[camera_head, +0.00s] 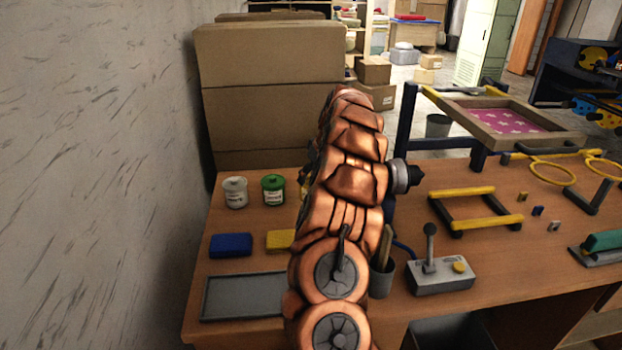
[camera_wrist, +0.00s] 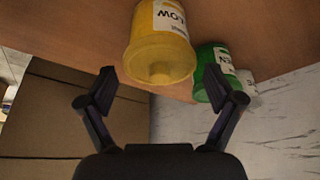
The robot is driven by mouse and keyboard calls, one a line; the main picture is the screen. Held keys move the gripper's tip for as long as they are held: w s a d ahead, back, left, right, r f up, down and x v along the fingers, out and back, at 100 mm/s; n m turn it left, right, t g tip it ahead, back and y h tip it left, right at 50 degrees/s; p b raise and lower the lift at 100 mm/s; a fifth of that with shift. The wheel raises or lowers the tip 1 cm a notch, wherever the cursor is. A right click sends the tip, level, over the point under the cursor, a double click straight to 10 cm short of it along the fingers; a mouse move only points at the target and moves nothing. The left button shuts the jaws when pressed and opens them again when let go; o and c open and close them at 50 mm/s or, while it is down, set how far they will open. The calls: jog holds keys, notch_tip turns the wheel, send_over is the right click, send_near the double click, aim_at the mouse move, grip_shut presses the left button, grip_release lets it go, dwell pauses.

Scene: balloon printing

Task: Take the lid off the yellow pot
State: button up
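The yellow pot (camera_wrist: 165,30) shows in the wrist view with a label on its side. Its yellow lid (camera_wrist: 160,72) is on, with a round knob facing my camera. My gripper (camera_wrist: 160,82) is open, with one finger on either side of the lid in the picture. I see no contact between the fingers and the lid. In the head view my copper-coloured arm hides the yellow pot and most of my gripper.
A green pot (camera_head: 273,189) and a white pot (camera_head: 235,192) stand to the left on the wooden table (camera_head: 235,259); the green pot (camera_wrist: 212,62) is close beside the yellow one. Stacked cardboard boxes (camera_head: 268,70) stand behind. A grey control box (camera_head: 440,275) is at right.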

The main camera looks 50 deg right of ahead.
jog(key=c, duration=0.5)
jog(key=shift+o, duration=0.2)
